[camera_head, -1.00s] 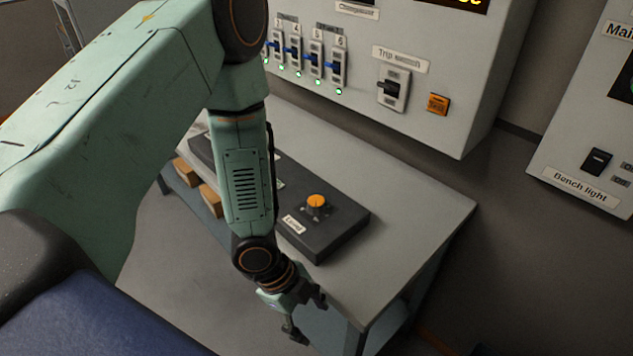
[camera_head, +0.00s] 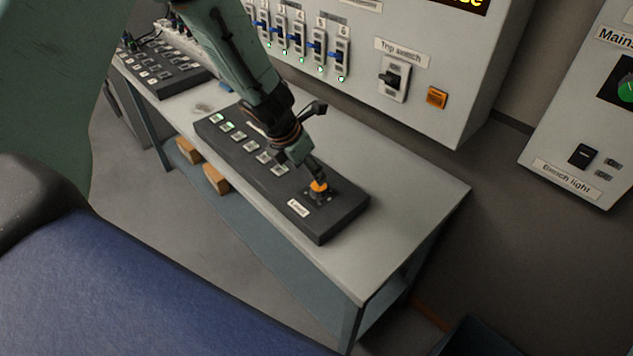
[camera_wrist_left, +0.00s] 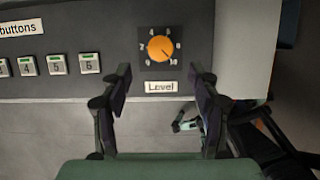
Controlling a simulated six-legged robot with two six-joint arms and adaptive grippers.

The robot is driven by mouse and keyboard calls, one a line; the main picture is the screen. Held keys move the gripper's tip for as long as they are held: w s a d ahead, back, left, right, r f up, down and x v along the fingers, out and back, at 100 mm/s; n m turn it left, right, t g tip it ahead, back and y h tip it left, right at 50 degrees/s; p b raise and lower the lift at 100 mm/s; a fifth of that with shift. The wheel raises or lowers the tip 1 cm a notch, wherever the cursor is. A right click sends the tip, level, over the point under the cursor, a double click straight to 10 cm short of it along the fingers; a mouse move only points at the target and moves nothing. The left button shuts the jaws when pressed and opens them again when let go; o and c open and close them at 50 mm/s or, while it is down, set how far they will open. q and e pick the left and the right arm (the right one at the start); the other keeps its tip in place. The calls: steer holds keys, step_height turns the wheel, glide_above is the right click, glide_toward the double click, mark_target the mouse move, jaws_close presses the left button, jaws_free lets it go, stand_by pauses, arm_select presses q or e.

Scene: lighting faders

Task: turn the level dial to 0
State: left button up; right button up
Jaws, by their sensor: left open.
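The level dial is an orange round knob (camera_head: 319,186) on the right end of a dark console (camera_head: 340,215) on the bench. In the left wrist view the dial (camera_wrist_left: 161,48) has a number scale around it and a "Level" label (camera_wrist_left: 161,87) below. Its dark pointer line seems to point to the lower right, near 10. My left gripper (camera_head: 318,145) is open above the console, close to the dial. In the wrist view its two fingers (camera_wrist_left: 162,82) stand apart on either side of the label, with the dial beyond their tips.
A row of buttons (camera_head: 264,158) lies left of the dial. Behind the bench (camera_head: 415,215) a wall cabinet carries blue-handled faders and a trip switch (camera_head: 394,80). Another button panel (camera_head: 165,75) stands on the bench's far left. The bench's right end is clear.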

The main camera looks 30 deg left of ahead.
mark_target(318, 186)
arm_select(q)
steer(key=b+x, duration=0.3)
steer(key=x, duration=0.4)
steer(key=shift+a+f+b, duration=0.1)
steer(key=shift+b, duration=0.25)
steer(key=shift+d+f, duration=0.25)
steer(key=shift+d, duration=0.05)
steer(key=shift+w+a, duration=0.1)
steer(key=shift+w, duration=0.05)
steer(key=shift+a+f, duration=0.1)
steer(key=shift+c, duration=1.3)
steer(key=c, duration=0.9)
